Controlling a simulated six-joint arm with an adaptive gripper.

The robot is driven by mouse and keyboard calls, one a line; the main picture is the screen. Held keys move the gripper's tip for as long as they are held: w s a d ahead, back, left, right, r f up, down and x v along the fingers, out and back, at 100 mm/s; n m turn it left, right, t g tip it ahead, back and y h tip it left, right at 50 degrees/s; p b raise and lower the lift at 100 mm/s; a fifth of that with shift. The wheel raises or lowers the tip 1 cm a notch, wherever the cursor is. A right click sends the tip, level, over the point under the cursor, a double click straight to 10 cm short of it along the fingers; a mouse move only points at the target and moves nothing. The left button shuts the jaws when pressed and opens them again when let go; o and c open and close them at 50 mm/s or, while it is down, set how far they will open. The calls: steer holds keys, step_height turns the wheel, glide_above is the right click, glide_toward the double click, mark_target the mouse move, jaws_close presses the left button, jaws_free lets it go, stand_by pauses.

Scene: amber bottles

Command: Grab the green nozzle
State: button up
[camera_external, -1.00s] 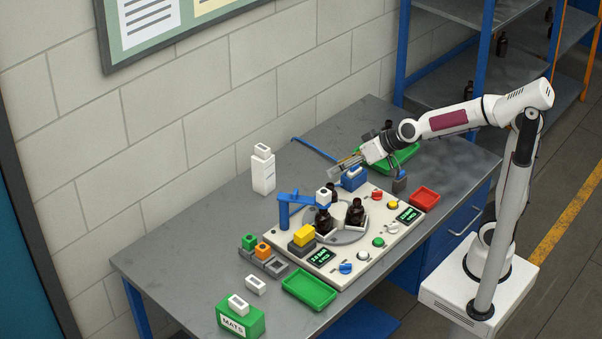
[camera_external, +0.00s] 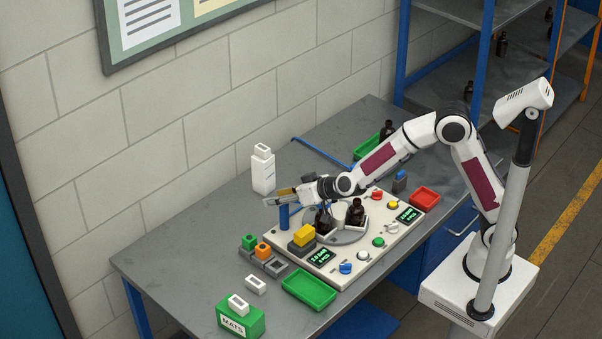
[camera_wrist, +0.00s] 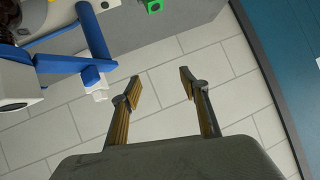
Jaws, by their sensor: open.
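The green nozzle (camera_external: 249,241) is a small green block with a square hole, standing in a dark grey holder (camera_external: 262,258) left of the machine, beside an orange nozzle (camera_external: 263,250). In the wrist view the green nozzle (camera_wrist: 153,5) sits at the top edge, partly cut off. My gripper (camera_external: 272,201) is above the back left of the machine, to the right of and higher than the green nozzle, apart from it. In the wrist view my gripper (camera_wrist: 162,84) is open, with nothing between its fingers but the wall behind.
The machine (camera_external: 375,252) holds dark bottles (camera_external: 357,212) and a blue post with an arm (camera_external: 284,217), close to my gripper. A yellow block (camera_external: 304,235) stands right of the holder. A white bottle-like container (camera_external: 263,170) is behind. Green trays and a MATS box (camera_external: 240,320) stand in front.

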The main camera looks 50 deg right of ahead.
steer(key=w+a+f+h, duration=0.1)
steer(key=a+f, duration=0.3)
steer(key=f, duration=0.2)
steer(key=t+h, duration=0.2)
glide_toward(252, 239)
steer(key=w, duration=0.3)
steer(key=shift+r, duration=0.1)
steer(key=shift+s+f+h, duration=0.2)
steer(key=shift+f+h, duration=0.1)
steer(key=shift+f, duration=0.45)
steer(key=shift+w, duration=0.1)
steer(key=shift+x, duration=1.2)
steer(key=shift+a+x, duration=0.2)
steer(key=shift+x, duration=2.4)
steer(key=c, duration=1.1)
